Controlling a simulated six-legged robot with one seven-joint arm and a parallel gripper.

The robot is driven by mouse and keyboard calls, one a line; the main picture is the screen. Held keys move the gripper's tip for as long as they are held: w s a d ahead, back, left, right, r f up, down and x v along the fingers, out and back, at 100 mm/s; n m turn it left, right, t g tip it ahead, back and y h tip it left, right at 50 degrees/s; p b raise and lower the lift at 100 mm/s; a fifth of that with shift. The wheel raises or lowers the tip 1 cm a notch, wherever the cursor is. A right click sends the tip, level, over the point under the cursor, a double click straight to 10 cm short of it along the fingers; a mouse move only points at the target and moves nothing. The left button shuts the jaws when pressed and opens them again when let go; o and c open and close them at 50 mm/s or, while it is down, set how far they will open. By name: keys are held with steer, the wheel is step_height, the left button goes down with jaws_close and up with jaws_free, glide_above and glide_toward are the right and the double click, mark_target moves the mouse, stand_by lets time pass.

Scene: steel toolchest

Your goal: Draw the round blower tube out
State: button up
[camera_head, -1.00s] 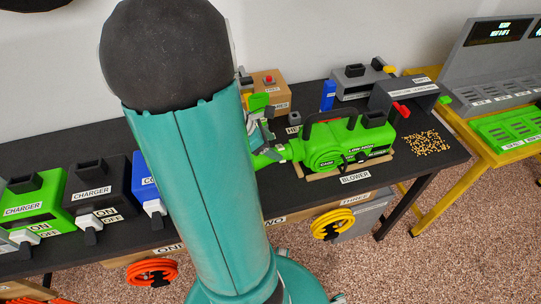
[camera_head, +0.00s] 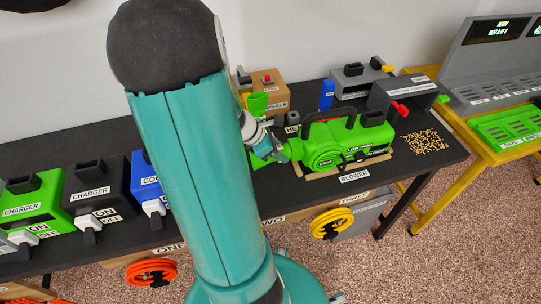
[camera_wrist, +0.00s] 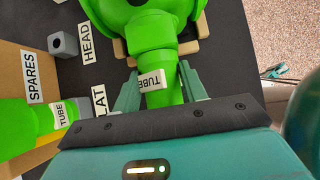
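The green blower (camera_head: 345,143) stands on a low tan base on the black table, with a BLOWER label at its front. Its round green tube (camera_wrist: 161,89), marked TUBE, points toward my wrist in the wrist view; its near end is hidden under my gripper's body. My gripper (camera_wrist: 159,72) has one finger on each side of this tube. The fingers look open and close beside it; contact is not clear. In the head view my gripper (camera_head: 272,151) is at the blower's left end, partly hidden by my arm.
A second green part marked TUBE (camera_wrist: 28,122) lies left, by the SPARES box (camera_wrist: 28,73). A small grey block (camera_wrist: 63,45) stands near the HEAD label. Chargers (camera_head: 35,197) stand at left. Pellets (camera_head: 425,141) lie right of the blower.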

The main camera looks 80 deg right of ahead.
steer(key=shift+w+a, duration=0.3)
steer(key=shift+w, duration=0.3)
stand_by(0.6)
steer(key=shift+w+a, duration=0.45)
steer(key=shift+w, duration=0.35)
steer(key=shift+w+a, duration=0.45)
steer(key=shift+w, duration=0.3)
steer(key=shift+r, duration=0.1)
